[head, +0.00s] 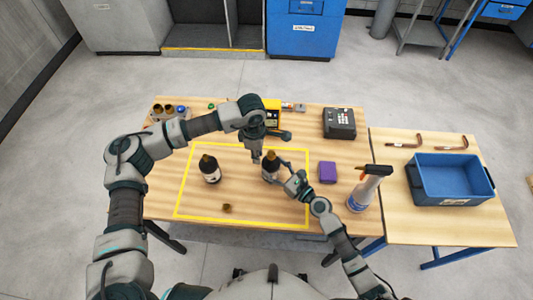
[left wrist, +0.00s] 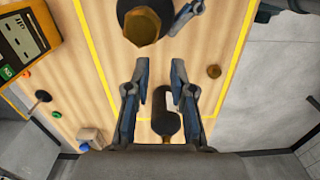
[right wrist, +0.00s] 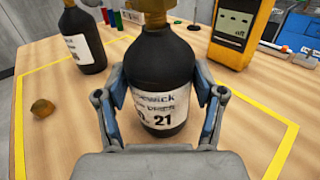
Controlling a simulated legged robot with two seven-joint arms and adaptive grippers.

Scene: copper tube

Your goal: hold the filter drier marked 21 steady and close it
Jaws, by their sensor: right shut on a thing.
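The filter drier marked 21 (right wrist: 160,85) is a dark bottle-shaped body with a white label and a brass top end. It stands upright on the table in the head view (head: 271,168). My right gripper (head: 284,170) is shut around its body, one finger on each side. My left gripper (head: 256,158) hangs pointing down close to the drier's top. In the left wrist view its fingers (left wrist: 154,85) are apart with nothing between them, and the drier's brass top (left wrist: 141,26) lies beyond them. A loose brass cap (head: 227,208) lies on the table.
A second dark bottle (head: 210,170) stands to the left inside the yellow outline. A yellow meter (right wrist: 240,35), a purple box (head: 327,172), a spray bottle (head: 366,190) and a black device (head: 339,123) stand around. A blue crate (head: 450,180) sits on the right table.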

